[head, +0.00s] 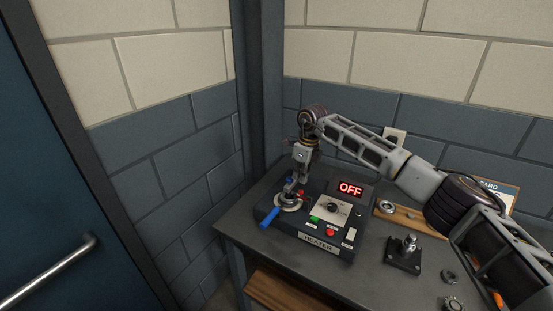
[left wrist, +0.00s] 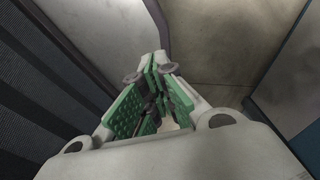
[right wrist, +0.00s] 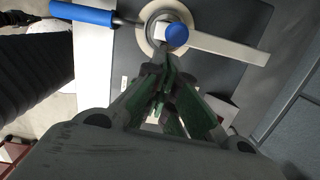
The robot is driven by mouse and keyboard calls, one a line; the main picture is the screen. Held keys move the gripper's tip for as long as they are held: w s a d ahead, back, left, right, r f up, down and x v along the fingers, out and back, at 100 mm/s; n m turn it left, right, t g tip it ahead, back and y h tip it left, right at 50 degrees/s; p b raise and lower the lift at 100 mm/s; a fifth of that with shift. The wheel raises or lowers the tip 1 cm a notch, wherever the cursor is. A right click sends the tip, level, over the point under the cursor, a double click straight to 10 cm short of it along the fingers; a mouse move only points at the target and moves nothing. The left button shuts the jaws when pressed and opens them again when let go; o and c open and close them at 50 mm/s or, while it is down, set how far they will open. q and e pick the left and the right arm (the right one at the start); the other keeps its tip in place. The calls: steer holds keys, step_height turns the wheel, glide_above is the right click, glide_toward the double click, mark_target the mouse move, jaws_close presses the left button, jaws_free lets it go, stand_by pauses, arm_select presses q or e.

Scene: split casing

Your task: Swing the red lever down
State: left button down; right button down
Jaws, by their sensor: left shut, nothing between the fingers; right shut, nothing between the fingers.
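The dark heater box (head: 308,236) stands on the table with its display reading OFF. A lever with a blue handle (head: 269,217) sticks out from a round pale base at its left end; it also shows in the right wrist view (right wrist: 84,12), with a blue knob (right wrist: 176,35) at the base. A small red part (head: 301,193) shows beside my right gripper (head: 293,186); whether it is the red lever I cannot tell. My right gripper is shut and empty, pointing down close above the base; contact is unclear. My left gripper (left wrist: 160,75) is shut and empty, away from the table.
The heater's front has a dial, a green button (head: 314,219) and a red button (head: 330,233). A dark block with a metal post (head: 405,250) and loose nuts lie to the right. Walls close in behind and left; a blue door (head: 50,200) is at left.

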steer(key=shift+w+a+r+b, duration=0.3)
steer(key=shift+w+a, duration=0.2)
steer(key=shift+a, duration=0.25)
steer(key=shift+w+a+r+b, duration=0.15)
steer(key=shift+w+a+b, duration=0.1)
steer(key=shift+w+a, duration=0.35)
steer(key=shift+w+a+r, duration=0.15)
steer(key=shift+a+r, duration=0.05)
steer(key=shift+a, duration=0.2)
steer(key=shift+w+a+r, duration=0.1)
steer(key=shift+a+r, duration=0.05)
steer(key=shift+a, duration=0.25)
arm_select(q)
steer(key=shift+a+f+b, duration=0.45)
steer(key=shift+a+f, duration=0.3)
steer(key=shift+f, duration=0.15)
arm_select(e)
steer(key=shift+w+a+r, duration=0.25)
steer(key=shift+w+a, duration=0.15)
steer(key=shift+a, duration=0.2)
steer(key=shift+w+a+r, duration=0.25)
steer(key=shift+w+a, duration=0.15)
steer(key=shift+a, duration=0.15)
steer(key=shift+w+a+r, duration=0.25)
steer(key=shift+w+a, duration=0.15)
steer(key=shift+a, duration=0.2)
arm_select(q)
steer(key=shift+d, duration=0.1)
steer(key=shift+w+d, duration=0.1)
steer(key=shift+d, duration=0.35)
